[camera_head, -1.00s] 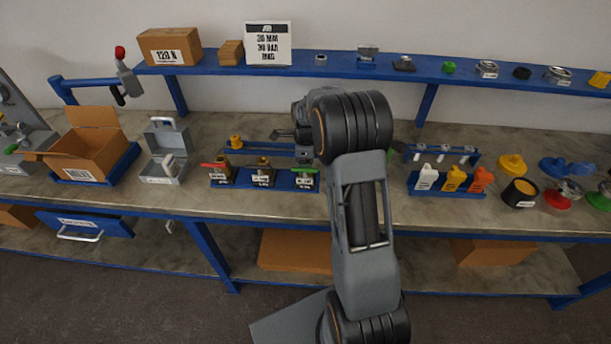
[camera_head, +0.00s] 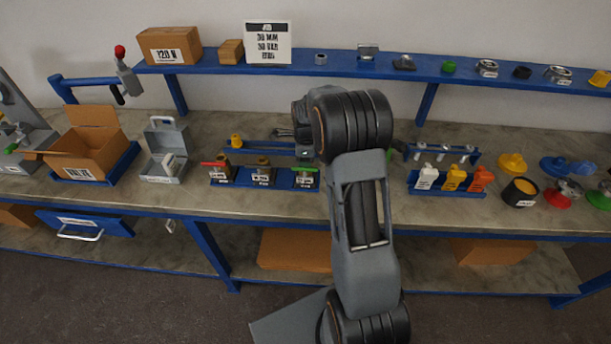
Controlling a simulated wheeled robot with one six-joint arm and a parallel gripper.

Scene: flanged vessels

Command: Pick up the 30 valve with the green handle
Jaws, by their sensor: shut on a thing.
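The valve with the green handle (camera_head: 305,177) is upright at the right end of a low blue rack (camera_head: 237,184) on the bench. It has a dark body with a small white label that I cannot read. A valve with a red handle (camera_head: 218,171) and one with a brass-coloured top (camera_head: 263,174) share the rack. My gripper (camera_head: 304,153) shows only in part, at the left of my wrist and directly above the green handle. It is shut on the green-handled valve; my arm hides much of the fingers, and the exact contact is unclear.
A blue rail (camera_head: 250,146) lies behind the rack. A grey case (camera_head: 163,166) and an open cardboard box (camera_head: 84,153) stand to the left. Bottles (camera_head: 453,179) stand in a holder to the right. A blue shelf (camera_head: 340,66) runs above the bench.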

